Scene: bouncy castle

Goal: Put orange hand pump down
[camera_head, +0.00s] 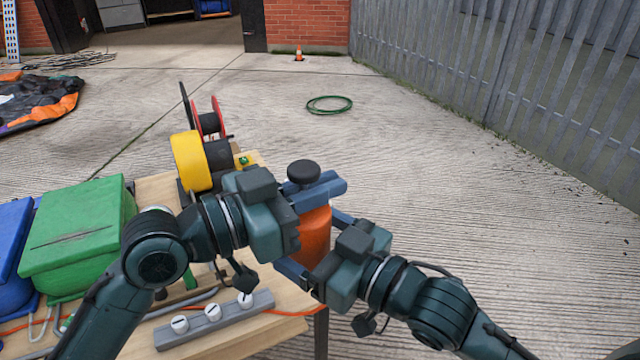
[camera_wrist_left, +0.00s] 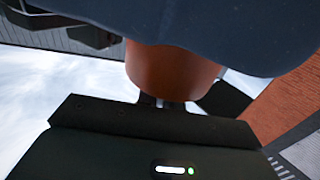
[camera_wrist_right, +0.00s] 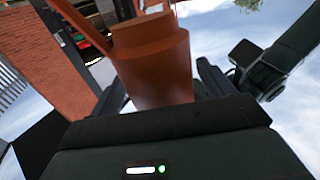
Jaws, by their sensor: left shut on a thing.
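The orange hand pump (camera_head: 314,238) is upright, with a black knob (camera_head: 303,172) on top. My left gripper (camera_head: 322,190) is shut on its upper part, just below the knob. My right gripper (camera_head: 316,246) is lower down, its fingers apart on either side of the orange body; contact is not clear. The right wrist view shows the orange body (camera_wrist_right: 155,70) between the fingers. The pump's lower end is hidden by my right gripper.
The wooden table (camera_head: 262,340) holds a green bin (camera_head: 75,235), blue bin (camera_head: 12,240), yellow reel (camera_head: 190,160) and grey bar with white knobs (camera_head: 215,318). The pump is at the table's right edge. Concrete beyond is open, with a green hose (camera_head: 330,104).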

